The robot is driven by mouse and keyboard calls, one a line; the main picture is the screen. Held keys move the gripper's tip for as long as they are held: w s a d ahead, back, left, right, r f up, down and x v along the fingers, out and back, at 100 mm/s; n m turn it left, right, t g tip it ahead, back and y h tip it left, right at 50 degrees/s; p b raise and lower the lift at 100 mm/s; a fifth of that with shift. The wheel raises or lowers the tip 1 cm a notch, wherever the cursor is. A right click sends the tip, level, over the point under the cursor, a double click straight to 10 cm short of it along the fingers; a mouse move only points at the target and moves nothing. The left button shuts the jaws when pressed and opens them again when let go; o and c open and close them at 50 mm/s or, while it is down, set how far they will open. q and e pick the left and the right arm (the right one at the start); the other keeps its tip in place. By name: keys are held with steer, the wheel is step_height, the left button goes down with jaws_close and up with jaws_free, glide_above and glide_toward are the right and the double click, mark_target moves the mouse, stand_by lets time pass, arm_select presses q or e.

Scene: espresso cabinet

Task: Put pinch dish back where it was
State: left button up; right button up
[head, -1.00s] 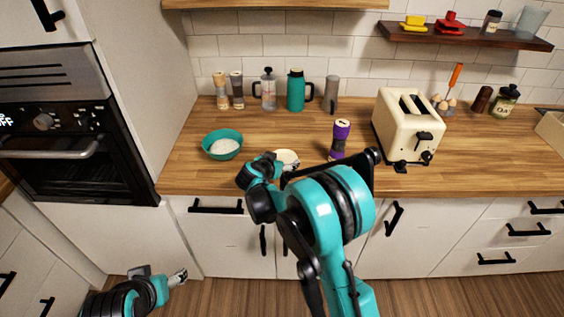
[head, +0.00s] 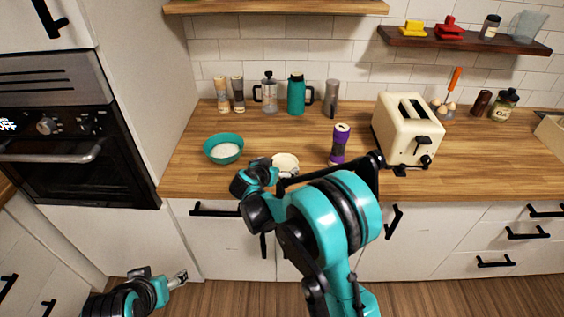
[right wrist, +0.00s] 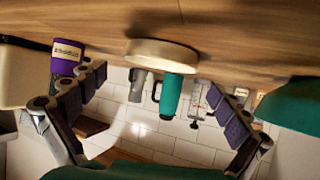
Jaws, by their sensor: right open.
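The pinch dish, a small shallow cream dish (head: 287,160), sits on the wooden counter near its front edge, right of a teal bowl. In the right wrist view the dish (right wrist: 162,53) is ahead, between the lines of the two fingers. My right gripper (right wrist: 160,92) is open with nothing between its fingers. In the head view its wrist is just left of and in front of the dish, and the fingers are mostly hidden by my arm. I cannot tell whether they touch the dish. My left gripper (head: 181,278) hangs low at the left, away from the counter.
A purple can (head: 340,143) and a cream toaster (head: 408,130) stand to the right. A french press (head: 269,95) and teal flask (head: 297,95) stand behind. Counter between dish and back row is clear.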

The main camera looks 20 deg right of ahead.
steer(key=p+v, duration=0.1)
steer(key=v, duration=0.6)
steer(key=shift+s+a+r+p, duration=0.25)
steer(key=shift+s+r+p, duration=0.15)
steer(key=shift+s, duration=0.15)
steer(key=s+d+r+n+g+y, duration=0.1)
steer(key=s+d+n+y, duration=0.1)
steer(key=s, duration=1.2)
steer(key=s+d+r+n+g+y, duration=0.1)
steer(key=s+n+y, duration=0.4)
steer(key=s, duration=0.9)
steer(key=shift+s+d+r+n+y, duration=0.2)
steer(key=shift+d+r+n+y, duration=0.1)
steer(key=shift+d, duration=0.15)
